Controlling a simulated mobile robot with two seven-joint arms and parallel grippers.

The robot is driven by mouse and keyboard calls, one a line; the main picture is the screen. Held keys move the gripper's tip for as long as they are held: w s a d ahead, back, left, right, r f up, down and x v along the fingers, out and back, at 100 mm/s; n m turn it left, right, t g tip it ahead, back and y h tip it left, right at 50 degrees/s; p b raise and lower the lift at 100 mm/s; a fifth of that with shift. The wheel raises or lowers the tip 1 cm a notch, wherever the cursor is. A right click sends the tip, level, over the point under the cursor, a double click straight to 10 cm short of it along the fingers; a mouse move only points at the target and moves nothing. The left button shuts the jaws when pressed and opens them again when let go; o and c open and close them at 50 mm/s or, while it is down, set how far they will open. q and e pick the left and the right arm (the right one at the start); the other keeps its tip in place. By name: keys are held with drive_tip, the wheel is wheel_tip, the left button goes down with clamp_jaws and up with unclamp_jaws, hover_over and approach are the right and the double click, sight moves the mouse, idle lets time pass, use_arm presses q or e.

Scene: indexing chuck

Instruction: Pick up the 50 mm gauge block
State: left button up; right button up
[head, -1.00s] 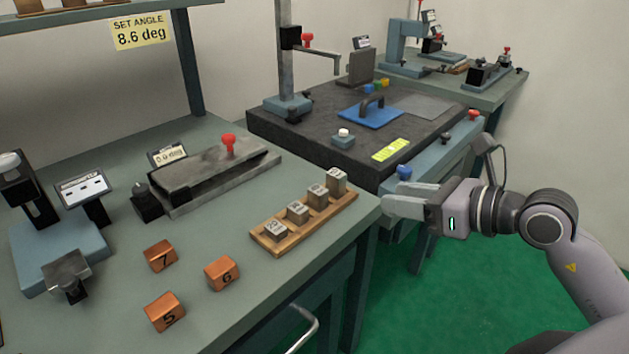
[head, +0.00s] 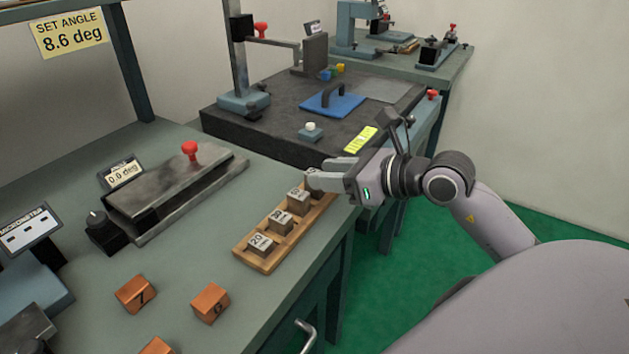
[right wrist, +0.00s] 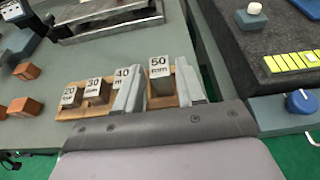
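The 50 mm gauge block (right wrist: 160,82) is a grey steel block standing upright at the end of a wooden rack (head: 262,262). My right gripper (right wrist: 162,88) has one finger on each side of this block in the right wrist view. The fingers are open, with narrow gaps showing beside the block. In the head view the right gripper (head: 326,172) is over the rack's far end and mostly hides the 50 mm block. The 40 mm block (right wrist: 122,78), the 30 mm block (right wrist: 95,92) and the 20 mm block (right wrist: 71,97) stand in the same rack. My left gripper is not in view.
Copper-coloured numbered blocks (head: 210,303) lie on the bench left of the rack. A sine-bar-like fixture with a red knob (head: 190,150) stands behind them. A dark surface plate (head: 285,130) is beyond the rack. Bench top between rack and fixture is clear.

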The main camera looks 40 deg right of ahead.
drive_tip(key=shift+x, duration=1.15)
drive_tip(key=shift+w+a+f, duration=0.2)
drive_tip(key=shift+w+a, duration=0.05)
drive_tip(key=shift+w, duration=0.2)
clamp_jaws()
drive_tip(key=shift+r, duration=0.1)
